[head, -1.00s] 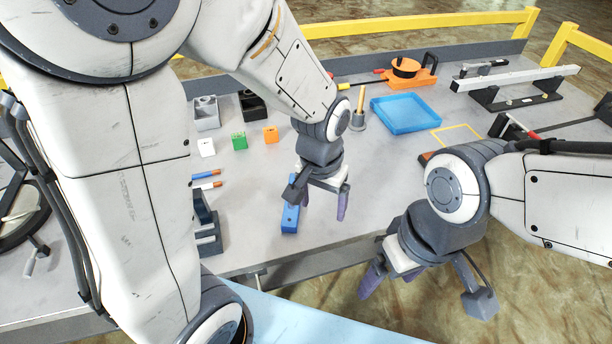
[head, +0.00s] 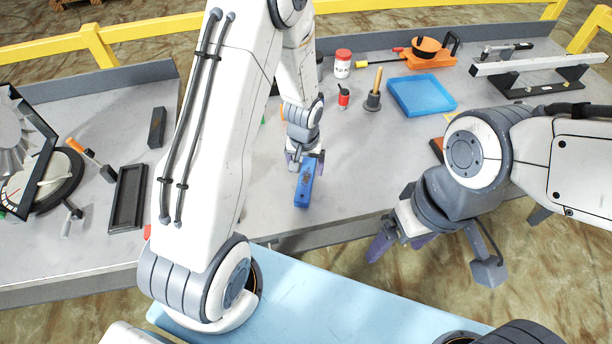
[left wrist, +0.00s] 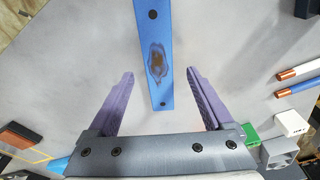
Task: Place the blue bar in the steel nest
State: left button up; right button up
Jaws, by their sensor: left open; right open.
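The blue bar (head: 304,188) lies on the grey table near its front edge, with a brown smudge and dark holes on top. My left gripper (head: 306,160) is over its far end. In the left wrist view the end of the bar (left wrist: 155,55) reaches between my open fingers (left wrist: 162,80), with a gap on both sides. I cannot tell whether the fingers are low enough to be beside it. My right gripper (head: 397,246) is open and empty, out past the table's front edge. I cannot identify the steel nest for certain; my left arm hides part of the table.
A blue tray (head: 422,95), an orange tool (head: 428,52) and a raised steel beam (head: 540,63) stand at the back right. A black tray (head: 127,200) lies at the left. The left wrist view shows a green cube (left wrist: 252,134) and a grey hollow block (left wrist: 279,153).

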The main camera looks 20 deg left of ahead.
aim_at(307, 175)
pick_arm(q)
jog(key=f, duration=0.3)
jog(key=shift+w+f, duration=0.15)
jog(key=shift+w, duration=0.05)
jog(key=shift+c, duration=0.3)
grip_shut()
jog(key=shift+r, duration=0.2)
